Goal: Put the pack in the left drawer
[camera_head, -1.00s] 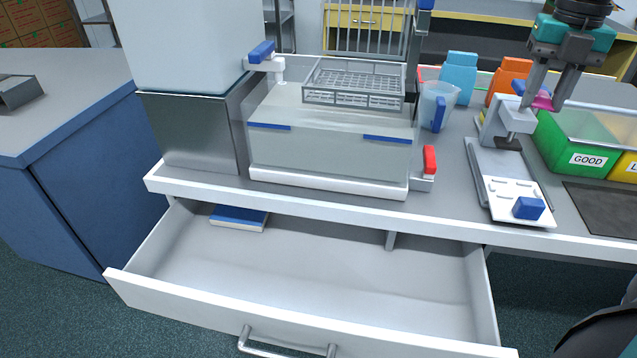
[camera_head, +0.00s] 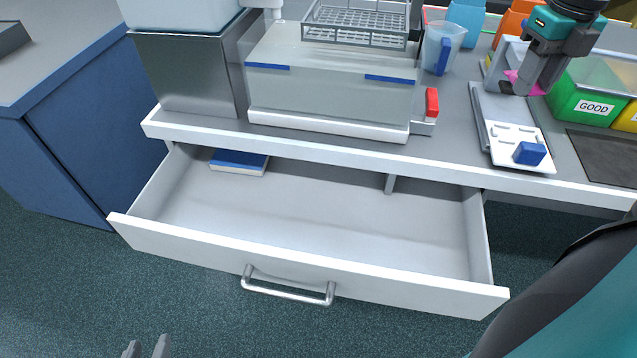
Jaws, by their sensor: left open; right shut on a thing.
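The pack appears to be a small pink item (camera_head: 512,76), mostly hidden by the fingers of my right gripper (camera_head: 530,84). That gripper is shut on it above the bench, between the white sealing device and the green bin. The drawer (camera_head: 320,225) below the bench is pulled out, with its handle (camera_head: 288,288) at the front. A blue and white flat object (camera_head: 239,162) lies in its back left corner; the rest of its floor is bare. My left gripper (camera_head: 146,348) is open, with only its fingertips showing at the bottom edge, in front of the drawer.
A large grey and white machine (camera_head: 330,95) stands on the bench above the drawer. A clear jug (camera_head: 438,48) and a device with a blue block (camera_head: 528,153) are to its right. The green bin (camera_head: 585,103) is labelled GOOD. A blue cabinet (camera_head: 70,170) stands at left.

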